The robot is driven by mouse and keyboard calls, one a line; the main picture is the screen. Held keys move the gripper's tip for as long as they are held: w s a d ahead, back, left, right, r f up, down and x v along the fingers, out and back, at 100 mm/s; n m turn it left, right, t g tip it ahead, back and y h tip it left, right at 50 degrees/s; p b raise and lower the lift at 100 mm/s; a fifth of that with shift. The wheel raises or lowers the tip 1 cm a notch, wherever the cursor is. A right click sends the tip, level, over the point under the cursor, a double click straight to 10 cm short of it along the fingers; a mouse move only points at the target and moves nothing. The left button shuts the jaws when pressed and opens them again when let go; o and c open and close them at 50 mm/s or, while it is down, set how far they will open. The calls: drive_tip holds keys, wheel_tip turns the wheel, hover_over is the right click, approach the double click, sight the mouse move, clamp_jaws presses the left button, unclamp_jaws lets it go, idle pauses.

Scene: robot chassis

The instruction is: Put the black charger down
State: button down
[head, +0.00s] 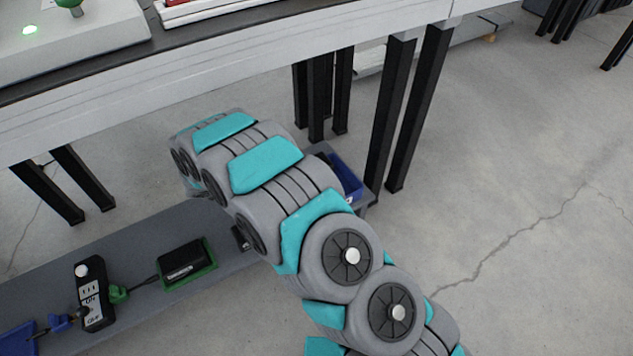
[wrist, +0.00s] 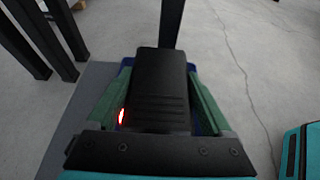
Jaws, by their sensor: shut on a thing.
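The black charger (wrist: 160,85) fills the middle of the wrist view, a ribbed dark block with a small red light at its lower left. My gripper (wrist: 160,72) is shut on it, with a green finger along each side. A blue bin (wrist: 206,122) shows in part behind and beneath the charger. I cannot tell whether the charger touches it. In the head view the blue bin (head: 346,178) stands at the right end of the low grey shelf. My arm hides the gripper and the held charger there.
On the low shelf (head: 140,240) are a black box on a green base (head: 186,262), a black power strip (head: 94,296) with green and blue plugs, and a blue item (head: 18,340). A white table (head: 250,62) with black legs stands above. Open concrete floor lies right.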

wheel_tip(320, 180, down, 9)
drive_tip(key=shift+f+b, duration=0.2)
drive_tip(key=shift+b, duration=0.2)
unclamp_jaws()
drive_tip(key=shift+s+f, duration=0.1)
drive_tip(key=shift+f, duration=0.05)
drive_tip(key=v, duration=1.2)
drive_tip(key=shift+p, duration=0.4)
